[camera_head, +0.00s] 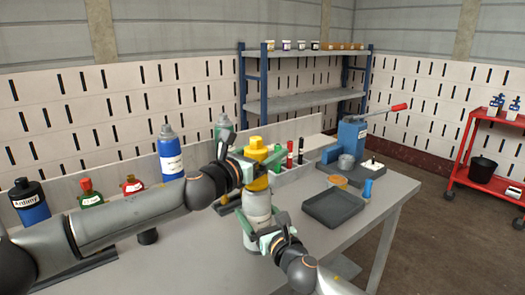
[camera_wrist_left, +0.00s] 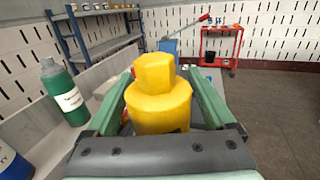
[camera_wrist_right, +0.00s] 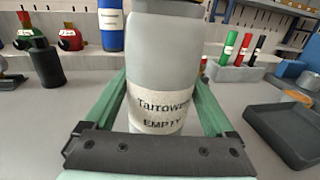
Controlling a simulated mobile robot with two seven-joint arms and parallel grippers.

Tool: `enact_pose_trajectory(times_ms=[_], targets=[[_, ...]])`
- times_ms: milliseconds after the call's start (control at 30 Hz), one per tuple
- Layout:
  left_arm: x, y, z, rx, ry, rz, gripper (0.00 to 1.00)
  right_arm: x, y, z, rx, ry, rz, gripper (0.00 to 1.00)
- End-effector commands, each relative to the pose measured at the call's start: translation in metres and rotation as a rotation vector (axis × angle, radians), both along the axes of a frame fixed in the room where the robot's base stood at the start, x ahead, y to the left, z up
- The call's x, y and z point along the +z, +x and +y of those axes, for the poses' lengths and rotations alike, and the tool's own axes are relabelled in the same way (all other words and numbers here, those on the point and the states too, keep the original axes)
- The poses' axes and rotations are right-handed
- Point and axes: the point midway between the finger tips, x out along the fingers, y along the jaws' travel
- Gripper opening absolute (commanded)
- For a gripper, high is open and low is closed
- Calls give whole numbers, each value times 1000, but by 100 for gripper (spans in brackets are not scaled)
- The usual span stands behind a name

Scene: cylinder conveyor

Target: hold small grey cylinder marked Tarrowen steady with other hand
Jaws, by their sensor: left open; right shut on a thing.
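The small grey cylinder (camera_head: 257,208) stands upright at the front of the table in the head view. Its label reads "Tarrowen EMPTY" in the right wrist view (camera_wrist_right: 160,70). A yellow cap-like part (camera_head: 256,151) is at its top. My right gripper (camera_head: 268,240) is shut on the cylinder's lower body. My left gripper (camera_head: 258,167) is open at the top, with its fingers on either side of the yellow part, which also shows in the left wrist view (camera_wrist_left: 160,95). The cylinder's base is partly hidden by my right gripper.
A dark tray (camera_head: 333,208) lies right of the cylinder. A blue lever device (camera_head: 352,132) stands behind it. A blue bottle (camera_head: 170,155), a green bottle (camera_wrist_left: 64,92) and small red and green bottles line the back left. Bare tabletop lies at the front left.

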Motion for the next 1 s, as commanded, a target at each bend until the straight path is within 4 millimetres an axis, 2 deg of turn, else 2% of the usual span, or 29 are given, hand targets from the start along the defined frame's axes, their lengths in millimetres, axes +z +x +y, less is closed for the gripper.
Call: enact_pose_trajectory(times_ms=[300, 733, 1000], targets=[[1, -3, -5, -194, 0, -1, 88, 0, 0, 1, 2, 1, 2, 22], [1, -4, -7, -232, -1, 0, 88, 0, 0, 1, 2, 1, 2, 22], [0, -9, -9, -402, -2, 0, 88, 0, 0, 1, 2, 1, 2, 22]])
